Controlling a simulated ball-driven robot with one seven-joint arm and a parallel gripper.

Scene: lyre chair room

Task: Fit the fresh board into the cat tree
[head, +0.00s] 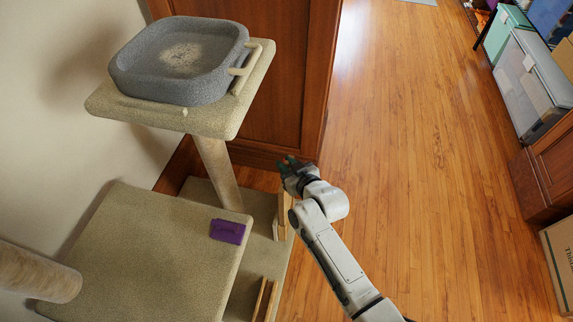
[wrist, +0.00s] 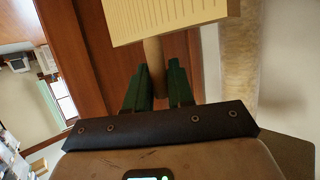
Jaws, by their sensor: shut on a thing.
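My gripper (head: 292,168) is beside the cat tree, to the right of its post (head: 218,172). In the wrist view, my gripper's green fingers (wrist: 155,82) are shut around a pale round wooden handle (wrist: 153,68). The handle joins a pale board (wrist: 165,14) with fine parallel lines. In the head view a narrow strip of pale wood (head: 284,216) shows just below my gripper, probably this board; most of it is hidden. The carpeted cat tree has a middle platform (head: 140,250) and a high platform (head: 215,118). I cannot tell whether the board touches the tree.
A grey cat bed (head: 150,85) sits on the high platform. A purple item (head: 228,231) lies on the middle platform's right edge. Pale wooden strips (head: 264,300) stand at the lower level. A wooden panel (head: 262,60) is behind. The floor (head: 430,190) on the right is clear.

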